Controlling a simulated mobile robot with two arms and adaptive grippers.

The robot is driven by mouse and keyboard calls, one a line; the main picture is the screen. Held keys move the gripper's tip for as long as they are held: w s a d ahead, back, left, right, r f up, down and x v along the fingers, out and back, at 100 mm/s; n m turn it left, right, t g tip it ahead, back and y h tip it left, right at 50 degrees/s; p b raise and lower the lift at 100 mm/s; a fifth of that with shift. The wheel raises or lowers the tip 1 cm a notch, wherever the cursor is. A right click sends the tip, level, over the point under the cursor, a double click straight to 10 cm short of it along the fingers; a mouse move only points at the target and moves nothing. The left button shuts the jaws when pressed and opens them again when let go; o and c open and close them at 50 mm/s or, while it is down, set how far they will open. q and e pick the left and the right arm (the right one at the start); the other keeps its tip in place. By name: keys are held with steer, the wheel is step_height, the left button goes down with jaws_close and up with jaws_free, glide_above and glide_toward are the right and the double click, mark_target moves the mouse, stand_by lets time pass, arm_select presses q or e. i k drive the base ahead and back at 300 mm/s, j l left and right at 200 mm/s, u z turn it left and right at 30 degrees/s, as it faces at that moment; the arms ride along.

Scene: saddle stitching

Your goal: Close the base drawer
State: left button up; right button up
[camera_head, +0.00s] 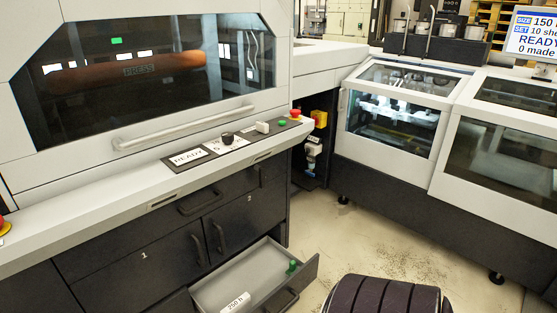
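The base drawer (312,271) is pulled out at the bottom of the dark cabinet under the press. Its light grey inside (250,268) is open to view and holds a small green object (293,266) near the right side. A white label reading "250 h" (235,302) shows at its near left edge. A dark handle (283,301) is on its front, close to the bottom of the picture. The lowest part of the drawer is cut off by the frame. Neither of my grippers is in view.
Cabinet doors marked 1 (144,255) and 2 (250,200) and an upper drawer handle (200,203) look shut. A dark, ribbed, rounded shape (385,295) is right of the drawer; I cannot tell what it is. Floor (370,235) is clear toward the right machine (440,190).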

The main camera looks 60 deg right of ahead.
mark_target(259, 270)
steer(key=l+z, duration=0.1)
steer(key=z, duration=1.85)
